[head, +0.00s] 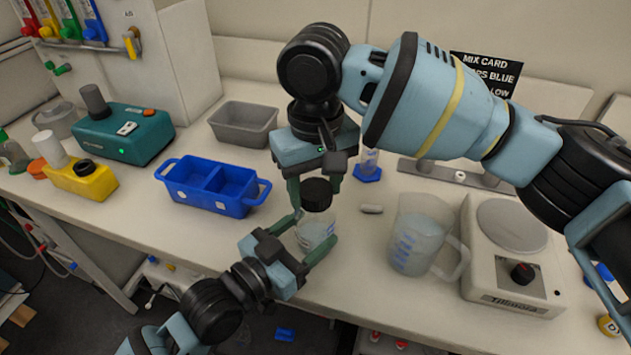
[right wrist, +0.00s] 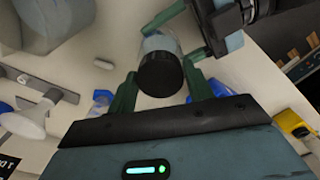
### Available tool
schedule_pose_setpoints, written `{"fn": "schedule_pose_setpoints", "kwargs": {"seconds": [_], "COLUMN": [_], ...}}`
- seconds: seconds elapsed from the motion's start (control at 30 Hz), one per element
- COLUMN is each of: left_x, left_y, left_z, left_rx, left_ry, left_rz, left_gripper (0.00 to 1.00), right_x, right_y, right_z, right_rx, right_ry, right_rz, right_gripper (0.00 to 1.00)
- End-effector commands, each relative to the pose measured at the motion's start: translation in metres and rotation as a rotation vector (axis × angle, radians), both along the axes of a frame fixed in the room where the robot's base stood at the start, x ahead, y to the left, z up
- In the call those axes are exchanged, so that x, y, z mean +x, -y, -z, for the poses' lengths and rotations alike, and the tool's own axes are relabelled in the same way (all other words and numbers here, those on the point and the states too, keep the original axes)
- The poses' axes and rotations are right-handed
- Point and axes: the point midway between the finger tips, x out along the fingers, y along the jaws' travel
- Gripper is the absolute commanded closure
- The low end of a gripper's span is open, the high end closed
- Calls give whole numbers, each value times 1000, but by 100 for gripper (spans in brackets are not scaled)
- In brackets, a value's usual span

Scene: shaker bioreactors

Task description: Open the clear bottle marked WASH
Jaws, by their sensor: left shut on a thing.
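A clear bottle (head: 315,230) with a black cap (head: 317,194) stands upright near the table's front edge; I cannot read its marking. My left gripper (head: 318,226) is shut on the bottle's body, one finger on each side. My right gripper (head: 315,188) points down from above, its green fingers on either side of the cap. The bottle's body is partly hidden behind the cap there.
A blue divided tray (head: 208,198) and a grey bin (head: 232,136) stand to the left. A measuring jug (head: 410,250) and a white hotplate device (head: 505,290) stand to the right. A small pale bar (head: 371,209) lies between bottle and jug. A blue-footed cylinder (head: 367,173) stands behind.

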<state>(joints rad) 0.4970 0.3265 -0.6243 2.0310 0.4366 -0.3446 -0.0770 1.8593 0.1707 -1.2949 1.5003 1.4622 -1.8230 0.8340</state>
Motion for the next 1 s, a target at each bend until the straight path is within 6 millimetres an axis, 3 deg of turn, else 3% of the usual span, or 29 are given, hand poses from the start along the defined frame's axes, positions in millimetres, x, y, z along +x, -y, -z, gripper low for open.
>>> {"fn": "schedule_pose_setpoints", "kwargs": {"seconds": [0.03,0.2,0.43,1.0], "left_x": [0,0,0,0], "left_y": [0,0,0,0], "left_z": [0,0,0,0], "left_rx": [0,0,0,0], "left_ry": [0,0,0,0], "left_rz": [0,0,0,0], "left_gripper": [100,100,100,100], "right_x": [0,0,0,1], "right_y": [0,0,0,0], "right_z": [0,0,0,0], "right_rx": [0,0,0,-1], "right_ry": [0,0,-1,0], "right_rz": [0,1,-94,-984], "right_gripper": [56,78,80,80]}}
